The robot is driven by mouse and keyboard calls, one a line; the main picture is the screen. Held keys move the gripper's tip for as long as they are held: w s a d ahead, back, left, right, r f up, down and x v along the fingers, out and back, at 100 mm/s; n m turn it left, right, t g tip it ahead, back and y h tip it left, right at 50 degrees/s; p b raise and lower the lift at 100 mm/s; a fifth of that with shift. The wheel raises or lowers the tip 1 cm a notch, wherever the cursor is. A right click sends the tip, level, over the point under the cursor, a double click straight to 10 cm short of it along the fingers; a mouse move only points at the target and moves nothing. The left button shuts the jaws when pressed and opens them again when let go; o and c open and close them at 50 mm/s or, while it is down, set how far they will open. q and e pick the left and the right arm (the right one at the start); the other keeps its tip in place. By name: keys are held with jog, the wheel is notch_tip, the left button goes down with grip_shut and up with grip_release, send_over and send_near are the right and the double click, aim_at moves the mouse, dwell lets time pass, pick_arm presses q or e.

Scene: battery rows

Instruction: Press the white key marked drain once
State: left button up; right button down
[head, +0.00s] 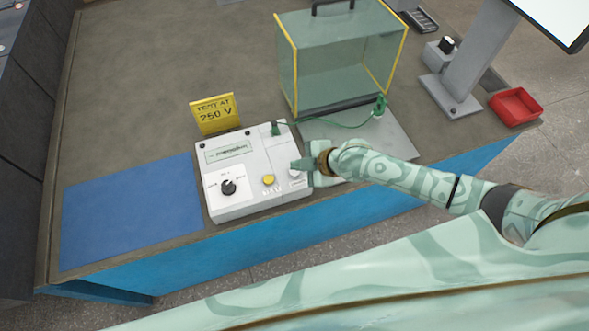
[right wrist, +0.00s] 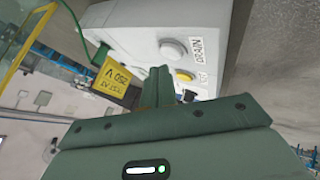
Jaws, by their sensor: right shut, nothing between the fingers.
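A white tester box (head: 225,208) stands near the table's front edge, with a display, a black knob (head: 229,187) and a yellow button (head: 268,180). In the right wrist view the round white key (right wrist: 173,50) sits beside a label reading DRAIN, near the yellow button (right wrist: 184,75). My right gripper (head: 303,165) is shut and empty, at the right end of the box. In the right wrist view its closed fingertips (right wrist: 158,72) show just beside the white key in the picture. I cannot tell whether they touch the box. In the head view the gripper partly covers the key's area.
A yellow sign reading "TEST AT 250 V" (head: 213,113) stands behind the box. A clear yellow-edged case (head: 335,65) stands behind right, with a green cable (head: 345,125) running to the box. A blue mat (head: 130,210) lies left. A red tray (head: 516,105) is far right.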

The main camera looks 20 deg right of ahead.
aim_at(299, 173)
jog(key=shift+r+p, duration=2.25)
jog(key=shift+r, duration=0.35)
jog(key=shift+f, duration=0.1)
